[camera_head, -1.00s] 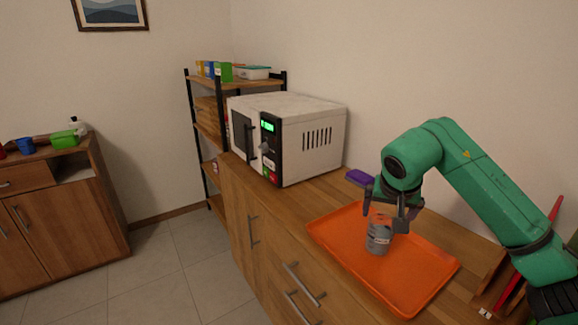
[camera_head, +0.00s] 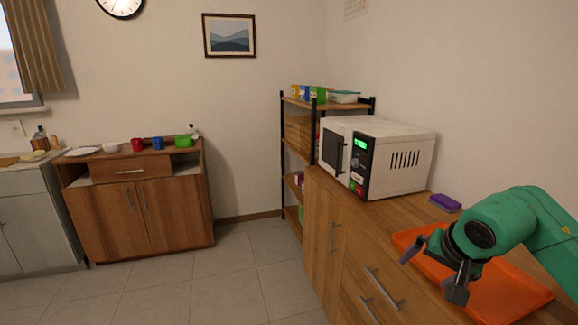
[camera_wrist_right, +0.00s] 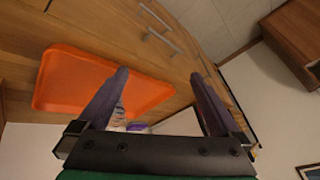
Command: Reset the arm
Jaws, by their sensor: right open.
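My right gripper (camera_head: 432,270) is open and empty, held in front of the orange tray (camera_head: 510,295) on the wooden counter. In the right wrist view its two fingers (camera_wrist_right: 160,75) are spread wide with nothing between their tips. The tray (camera_wrist_right: 75,85) lies beyond the left finger there. A greyish, partly clear object (camera_wrist_right: 119,113) shows beside that finger, mostly hidden; I cannot tell for sure that it is the spice dispenser. The dispenser is not visible in the head view, where my arm covers part of the tray. My left gripper is not in view.
A white microwave (camera_head: 385,155) stands on the counter behind the tray, with a purple sponge-like block (camera_head: 445,202) beside it. A shelf rack (camera_head: 284,160) stands behind. A wooden cabinet (camera_head: 140,210) is across the room. The tiled floor between is clear.

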